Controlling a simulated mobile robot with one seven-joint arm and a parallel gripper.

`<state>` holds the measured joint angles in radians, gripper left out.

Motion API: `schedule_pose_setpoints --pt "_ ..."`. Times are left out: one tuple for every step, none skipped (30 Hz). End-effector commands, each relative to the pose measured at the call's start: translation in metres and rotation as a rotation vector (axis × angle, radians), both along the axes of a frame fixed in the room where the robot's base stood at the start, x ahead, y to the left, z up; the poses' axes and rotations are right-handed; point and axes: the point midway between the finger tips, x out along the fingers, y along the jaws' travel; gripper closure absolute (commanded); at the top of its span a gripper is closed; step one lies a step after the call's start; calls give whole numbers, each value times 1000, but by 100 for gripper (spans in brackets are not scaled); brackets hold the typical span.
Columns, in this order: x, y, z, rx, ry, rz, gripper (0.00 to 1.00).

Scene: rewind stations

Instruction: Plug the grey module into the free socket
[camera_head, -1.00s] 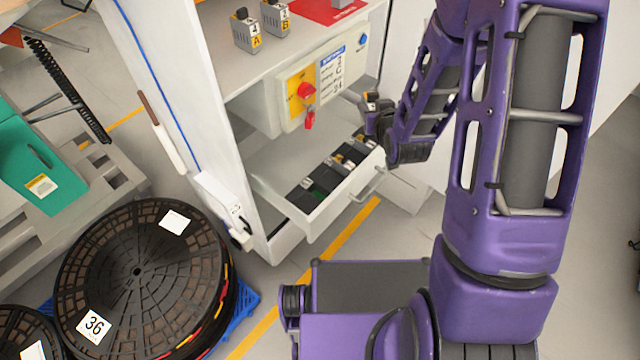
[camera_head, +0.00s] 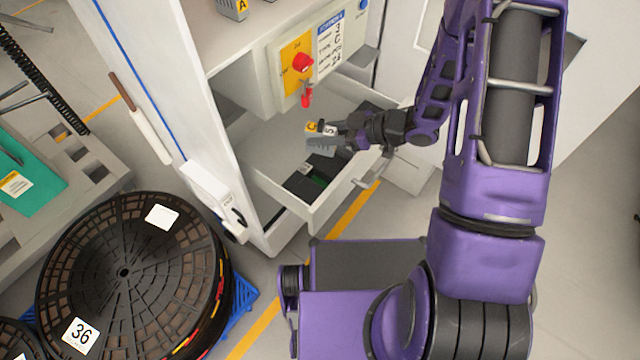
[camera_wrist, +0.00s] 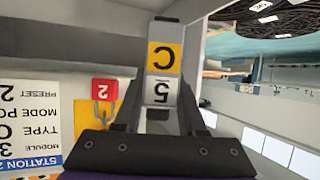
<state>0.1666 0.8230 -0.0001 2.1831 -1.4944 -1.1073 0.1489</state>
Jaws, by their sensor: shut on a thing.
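My gripper (camera_head: 349,133) is shut on the grey module (camera_head: 319,142), which has a yellow and a white label on top. In the wrist view the module (camera_wrist: 164,58) sits between the fingers, with a yellow "C" and a white "5" on it. The gripper holds it above the open drawer (camera_head: 327,211) of the white cabinet. Dark sockets (camera_head: 304,184) with a green patch show inside the drawer, below and left of the module. The module and my arm hide part of the drawer's row, so I cannot tell what fills the sockets behind them.
A control panel (camera_head: 330,50) with a red switch, a hanging red padlock and a station card is above the drawer. A grey module (camera_head: 231,8) stands on the upper shelf. The drawer's handle (camera_head: 366,183) juts forward. Black reels (camera_head: 130,275) stand at lower left.

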Motion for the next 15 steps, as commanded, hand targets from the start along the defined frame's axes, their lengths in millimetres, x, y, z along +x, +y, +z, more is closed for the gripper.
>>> schedule_pose_setpoints --pt "-3 0 -4 1 -1 18 100" --pt "-4 0 -6 0 -1 26 100" --pt "-5 0 -11 0 0 33 100" --pt "-6 0 -17 1 2 37 100" --pt "-7 0 -22 1 3 39 100" --pt "-8 0 -31 1 3 41 100" --pt "-8 0 -37 0 3 41 100" --pt "-7 0 -43 1 3 41 100" --pt "-7 0 -50 1 2 40 100" --pt "-7 0 -54 0 1 41 100" --pt "-7 0 -58 0 2 40 100" --pt "-7 0 -62 0 1 39 100" --pt "-7 0 -65 0 0 39 100" --pt "-6 0 -66 1 0 39 100" --pt "-6 0 -69 1 -1 39 100"
